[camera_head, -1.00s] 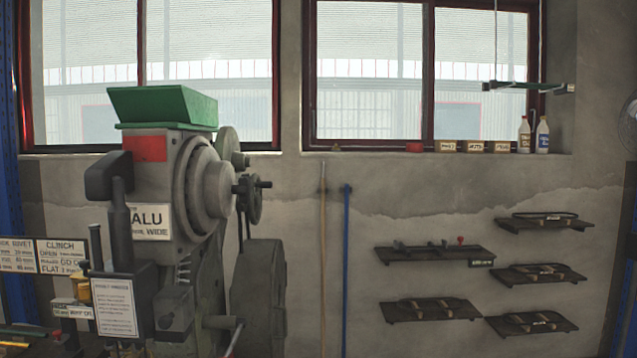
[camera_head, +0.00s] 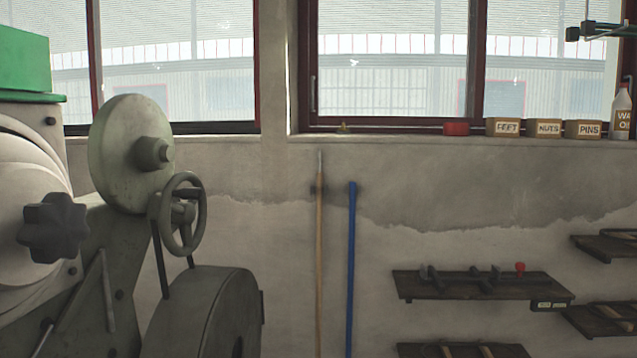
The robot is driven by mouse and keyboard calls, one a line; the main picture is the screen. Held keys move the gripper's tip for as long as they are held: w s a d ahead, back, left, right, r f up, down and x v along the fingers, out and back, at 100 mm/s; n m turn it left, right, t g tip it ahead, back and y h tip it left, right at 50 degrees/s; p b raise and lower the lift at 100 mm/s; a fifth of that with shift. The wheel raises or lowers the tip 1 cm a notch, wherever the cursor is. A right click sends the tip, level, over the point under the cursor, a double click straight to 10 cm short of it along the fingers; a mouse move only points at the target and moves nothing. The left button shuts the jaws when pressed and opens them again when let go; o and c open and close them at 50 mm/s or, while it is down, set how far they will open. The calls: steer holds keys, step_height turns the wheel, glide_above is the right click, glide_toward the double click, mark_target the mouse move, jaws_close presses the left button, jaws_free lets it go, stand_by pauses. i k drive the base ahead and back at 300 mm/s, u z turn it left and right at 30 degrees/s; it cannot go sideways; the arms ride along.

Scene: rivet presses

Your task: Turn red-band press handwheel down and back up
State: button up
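The press (camera_head: 95,285) fills the left side of the view, cut off by the left edge. Its handwheel (camera_head: 183,213) is a dark grey spoked ring with a small handle, on the press's right side. A round disc with a hub (camera_head: 130,153) sits above and left of it. A dark star-shaped knob (camera_head: 52,228) is on the near face. A green hopper (camera_head: 24,62) tops the press. The red band is out of view now; the earlier frame shows a red patch below the hopper. My gripper is not in view.
A wooden pole (camera_head: 319,250) and a blue pole (camera_head: 351,260) lean on the back wall. Wall shelves (camera_head: 480,285) hold tools at right. The window sill holds a red box (camera_head: 456,129), several labelled boxes (camera_head: 549,127) and a bottle (camera_head: 621,112). A large rounded guard (camera_head: 215,315) stands below the handwheel.

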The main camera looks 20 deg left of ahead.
mark_target(184, 214)
steer(key=u, duration=0.55)
steer(key=i, duration=1.05)
steer(key=u, duration=0.75)
steer(key=k, duration=0.9)
steer(key=u, duration=0.15)
steer(key=i, duration=0.95)
steer(key=z, duration=0.05)
